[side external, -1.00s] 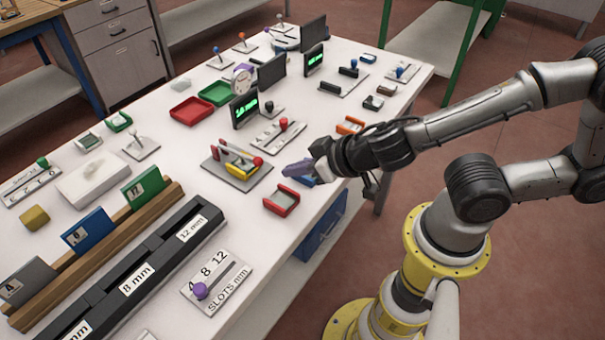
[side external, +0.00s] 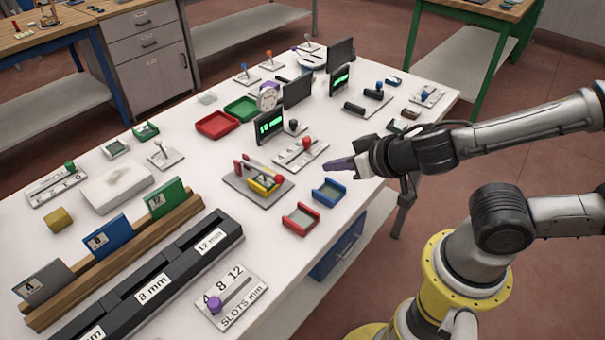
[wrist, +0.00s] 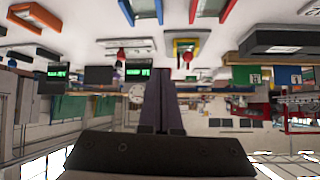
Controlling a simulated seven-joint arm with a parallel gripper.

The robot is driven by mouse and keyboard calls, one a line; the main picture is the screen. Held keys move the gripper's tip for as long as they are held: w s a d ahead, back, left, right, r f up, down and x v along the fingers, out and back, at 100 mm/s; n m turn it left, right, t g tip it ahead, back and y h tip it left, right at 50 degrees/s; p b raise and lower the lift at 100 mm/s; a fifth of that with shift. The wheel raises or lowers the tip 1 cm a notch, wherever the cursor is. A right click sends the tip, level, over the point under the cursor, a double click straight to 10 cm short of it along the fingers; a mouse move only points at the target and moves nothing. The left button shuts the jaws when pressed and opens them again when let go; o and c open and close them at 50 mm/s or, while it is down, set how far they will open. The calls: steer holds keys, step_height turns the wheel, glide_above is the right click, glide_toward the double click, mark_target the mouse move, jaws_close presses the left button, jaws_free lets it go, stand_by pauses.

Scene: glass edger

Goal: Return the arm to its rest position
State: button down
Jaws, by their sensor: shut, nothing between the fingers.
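My gripper (side external: 340,165) is shut and empty. Its purple fingers are together and point left, held above the right edge of the white worktable (side external: 385,150) in the side external view. In the wrist view the shut fingers (wrist: 161,100) show in the middle, and the table's things appear upside down along the top. The blue-rimmed tray (side external: 328,192) and the red-rimmed tray (side external: 300,219) lie on the table below and to the left of the gripper, apart from it.
A clamp fixture with red knobs (side external: 258,182), a red-knob lever plate (side external: 301,152) and a green-lit display (side external: 269,125) stand left of my gripper. Plate holders (side external: 110,250) and a slots selector (side external: 231,298) are at the front left. Open floor (side external: 400,275) lies right of the table.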

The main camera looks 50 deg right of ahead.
steer(key=s+d+r+m+g+h, duration=0.2)
steer(key=s+d+r+m, duration=0.3)
steer(key=d+r, duration=0.4)
steer(key=s+a+n+g+y, duration=0.2)
steer(key=s+a+n+y, duration=0.1)
steer(key=s+a+n, duration=0.2)
steer(key=s+n, duration=0.2)
steer(key=s, duration=0.1)
steer(key=shift+r+g, duration=0.3)
